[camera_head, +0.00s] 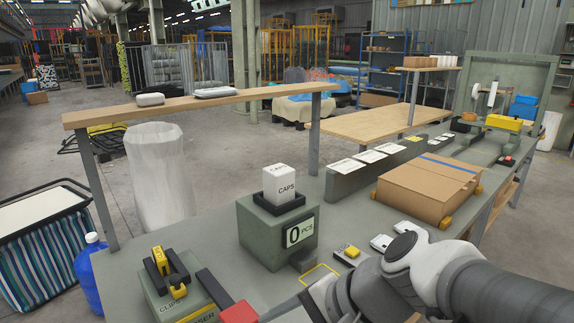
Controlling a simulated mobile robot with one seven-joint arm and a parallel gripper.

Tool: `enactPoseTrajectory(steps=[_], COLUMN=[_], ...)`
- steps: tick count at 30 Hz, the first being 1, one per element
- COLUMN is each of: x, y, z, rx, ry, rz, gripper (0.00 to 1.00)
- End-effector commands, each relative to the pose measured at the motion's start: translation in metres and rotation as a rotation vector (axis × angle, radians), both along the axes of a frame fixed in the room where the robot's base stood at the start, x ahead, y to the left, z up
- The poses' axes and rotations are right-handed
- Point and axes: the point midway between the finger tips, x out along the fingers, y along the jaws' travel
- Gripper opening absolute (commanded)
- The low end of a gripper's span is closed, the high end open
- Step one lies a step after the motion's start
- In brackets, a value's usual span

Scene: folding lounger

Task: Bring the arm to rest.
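My arm (480,287) reaches in from the lower right corner over the front of the grey-green workbench (225,262). Its grey and white links bend down toward the bottom edge. My gripper is not clearly visible; the end of the arm runs out of the picture or is hidden near the bottom. I cannot see anything held.
A white CAPS box (279,183) sits in a black tray on a counter block (262,236) reading 0 PCS. A clips dispenser (168,272) and a red block (239,312) stand at front left. A cardboard box (428,187) lies right of centre. A wooden shelf (230,103) spans the back.

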Motion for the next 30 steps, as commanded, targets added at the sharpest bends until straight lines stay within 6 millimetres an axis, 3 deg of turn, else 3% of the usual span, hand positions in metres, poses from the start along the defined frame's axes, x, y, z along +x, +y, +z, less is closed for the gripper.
enactPoseTrajectory(steps=[8, 14, 15, 21, 25, 30], x=[-0.017, -0.024, -0.024, -0.024, -0.024, -0.024], y=[-0.079, -0.146, -0.146, -0.145, -0.145, -0.145], z=[0.007, 0.031, 0.053, 0.104, 0.13, 0.148], rx=[-0.495, -0.894, -0.898, -0.888, -0.886, -0.885], ry=[-0.302, -0.442, -0.44, -0.434, -0.433, -0.433], rz=[0.324, 0.529, 0.537, 0.533, 0.533, 0.532], gripper=[0.63, 0.63, 0.63, 0.63, 0.63, 0.63])
